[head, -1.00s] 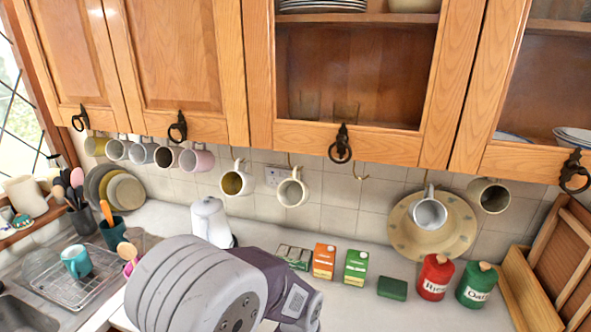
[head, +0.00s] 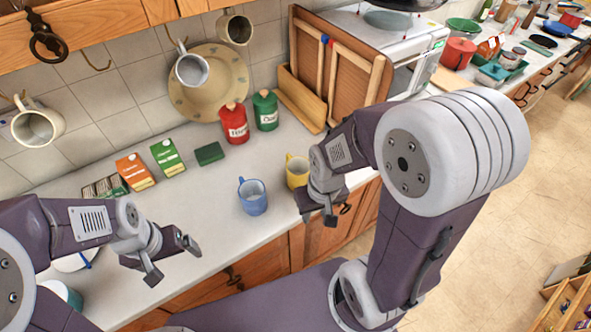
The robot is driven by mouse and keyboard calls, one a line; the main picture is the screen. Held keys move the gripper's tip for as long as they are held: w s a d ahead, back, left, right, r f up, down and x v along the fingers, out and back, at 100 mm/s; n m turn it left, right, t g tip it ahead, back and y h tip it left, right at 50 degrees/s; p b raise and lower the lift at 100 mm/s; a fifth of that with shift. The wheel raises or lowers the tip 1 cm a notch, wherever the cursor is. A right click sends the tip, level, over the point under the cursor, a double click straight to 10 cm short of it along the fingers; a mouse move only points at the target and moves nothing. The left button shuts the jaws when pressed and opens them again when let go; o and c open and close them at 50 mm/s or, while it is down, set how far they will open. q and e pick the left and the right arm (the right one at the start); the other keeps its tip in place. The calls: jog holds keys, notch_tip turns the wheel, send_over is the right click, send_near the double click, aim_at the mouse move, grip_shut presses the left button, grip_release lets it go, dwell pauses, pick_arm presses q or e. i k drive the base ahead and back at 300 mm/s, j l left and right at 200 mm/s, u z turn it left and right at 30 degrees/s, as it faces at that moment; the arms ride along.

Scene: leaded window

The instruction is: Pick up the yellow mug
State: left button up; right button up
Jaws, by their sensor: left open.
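The yellow mug (head: 295,174) stands upright on the counter, right of a blue mug (head: 252,197). Its right side is partly hidden behind my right gripper. My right gripper (head: 320,214) hangs in front of the mug, near the counter's front edge. It holds nothing that I can see, and its finger gap is hard to make out. My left gripper (head: 172,263) is open and empty over the front left of the counter, well left of both mugs.
Cartons (head: 136,172), a green box (head: 209,153), a red canister (head: 234,123) and a green canister (head: 265,110) stand along the wall. Mugs hang from hooks above, including a white one (head: 37,124). The counter between the blue mug and my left gripper is clear.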

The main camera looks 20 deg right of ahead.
aim_at(298, 170)
jog(key=k+j+z, duration=0.1)
jog(key=j+z, duration=0.15)
jog(key=j, duration=0.2)
jog(key=k+j+z, duration=0.15)
jog(key=j+z, duration=0.15)
jog(key=k+j+z, duration=0.25)
jog(key=j, duration=0.2)
jog(key=i+j, duration=0.05)
